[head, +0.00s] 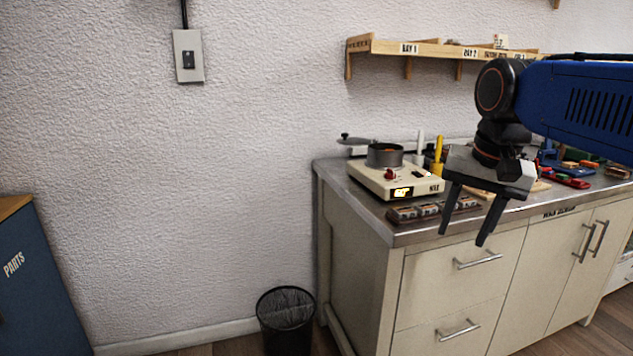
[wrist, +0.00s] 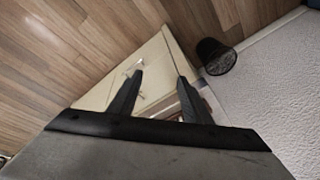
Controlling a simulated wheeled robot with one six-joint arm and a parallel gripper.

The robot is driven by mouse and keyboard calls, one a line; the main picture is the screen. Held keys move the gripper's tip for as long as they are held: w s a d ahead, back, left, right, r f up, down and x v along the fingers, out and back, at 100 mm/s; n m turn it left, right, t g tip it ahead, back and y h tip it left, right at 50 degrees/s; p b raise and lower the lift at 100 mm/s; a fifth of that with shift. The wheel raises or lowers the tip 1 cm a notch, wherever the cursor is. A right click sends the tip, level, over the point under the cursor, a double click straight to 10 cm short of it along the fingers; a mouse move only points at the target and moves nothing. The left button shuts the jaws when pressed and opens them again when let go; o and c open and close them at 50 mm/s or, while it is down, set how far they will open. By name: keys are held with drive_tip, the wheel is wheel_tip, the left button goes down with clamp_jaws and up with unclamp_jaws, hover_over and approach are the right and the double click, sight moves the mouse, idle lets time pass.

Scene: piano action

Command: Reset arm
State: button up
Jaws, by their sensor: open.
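My gripper (head: 463,222) hangs at the right of the head view with its two dark fingers pointing down and spread apart. It is open, and nothing shows between the fingers. It appears in front of the cream cabinet's (head: 350,230) front edge. My blue arm reaches in from the right edge. In the wrist view, my gripper's fingers (wrist: 157,78) are apart, with the cabinet front and a drawer handle behind them.
On the metal worktop (head: 330,172) stand a cream hot plate (head: 375,182) with a grey pot (head: 384,156) and a tray of small blocks (head: 404,214). A wall shelf (head: 430,50) is above. A black mesh bin (head: 286,320) stands left of the cabinet.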

drive_tip(key=s+d+f+n+t, duration=0.1)
drive_tip(key=s+f+n, duration=0.1)
drive_tip(key=s+f, duration=0.5)
drive_tip(key=s+f+n, duration=0.3)
drive_tip(key=s+f, duration=0.3)
drive_tip(key=f, duration=0.7)
drive_tip(key=shift+s+d+f+n+t, duration=0.15)
drive_tip(key=shift+s+d+n+t, duration=0.15)
drive_tip(key=shift+s+d+t, duration=0.1)
